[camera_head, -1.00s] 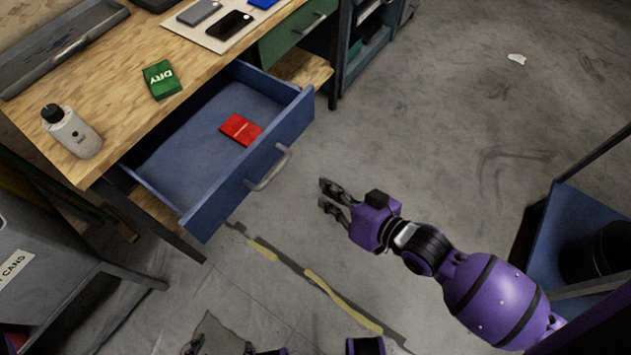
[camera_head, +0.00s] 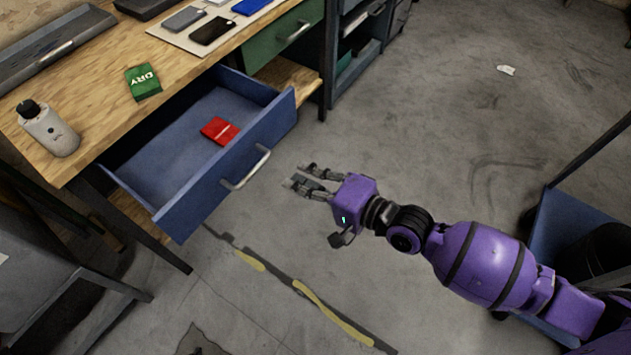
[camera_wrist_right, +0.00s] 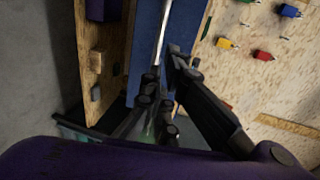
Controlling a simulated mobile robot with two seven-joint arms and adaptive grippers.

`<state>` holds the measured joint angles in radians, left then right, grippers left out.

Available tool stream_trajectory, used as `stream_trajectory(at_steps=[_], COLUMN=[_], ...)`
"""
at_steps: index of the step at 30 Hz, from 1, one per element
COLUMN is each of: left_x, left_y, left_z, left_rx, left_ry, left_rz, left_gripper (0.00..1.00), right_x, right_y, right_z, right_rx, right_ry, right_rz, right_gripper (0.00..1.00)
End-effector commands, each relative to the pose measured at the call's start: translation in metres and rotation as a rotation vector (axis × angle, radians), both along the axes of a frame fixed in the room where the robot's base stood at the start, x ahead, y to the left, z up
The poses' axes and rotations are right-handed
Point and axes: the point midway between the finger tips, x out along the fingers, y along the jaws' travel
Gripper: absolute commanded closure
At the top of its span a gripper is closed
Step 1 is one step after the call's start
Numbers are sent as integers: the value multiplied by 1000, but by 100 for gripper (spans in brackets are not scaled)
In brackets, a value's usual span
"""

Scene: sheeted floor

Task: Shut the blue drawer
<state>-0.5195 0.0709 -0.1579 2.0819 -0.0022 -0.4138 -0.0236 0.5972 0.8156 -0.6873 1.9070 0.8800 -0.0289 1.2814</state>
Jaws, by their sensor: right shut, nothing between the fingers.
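The blue drawer (camera_head: 187,212) is pulled well out from under the wooden workbench, its inside showing. A silver bar handle (camera_head: 247,167) runs along its front. A red packet (camera_head: 219,131) lies inside. My right gripper (camera_head: 296,179) is shut and empty, in front of the drawer, a short way right of the handle and pointing toward it. In the right wrist view, the blue drawer front (camera_wrist_right: 147,45) and handle (camera_wrist_right: 161,32) show beyond the fingers (camera_wrist_right: 160,88). My left gripper is out of view.
The workbench (camera_head: 85,110) carries a bottle (camera_head: 50,130), a green DRY packet (camera_head: 143,83) and phone-like items. A green drawer (camera_head: 290,35) sits behind the blue one. A blue cart (camera_head: 562,225) stands at right. Concrete floor before the drawer is clear.

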Motion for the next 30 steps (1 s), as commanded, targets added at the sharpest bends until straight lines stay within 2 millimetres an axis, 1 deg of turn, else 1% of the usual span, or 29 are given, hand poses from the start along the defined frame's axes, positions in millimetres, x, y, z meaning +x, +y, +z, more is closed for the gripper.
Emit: stream_trajectory(at_steps=[1,6,12,18,30], left_x=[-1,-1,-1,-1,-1], left_y=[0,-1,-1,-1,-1], left_z=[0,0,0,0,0], left_rx=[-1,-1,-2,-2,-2], left_ry=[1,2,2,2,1], left_rz=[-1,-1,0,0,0], left_gripper=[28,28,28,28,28], right_x=[8,28,44,48,50], right_y=[10,36,56,62,64], right_z=[-1,-8,-14,-16,-16], right_rx=[3,0,-1,-2,-1], right_ry=[-1,-1,-1,-1,0], right_rz=[0,1,0,0,0], right_gripper=[100,100,100,100,100])
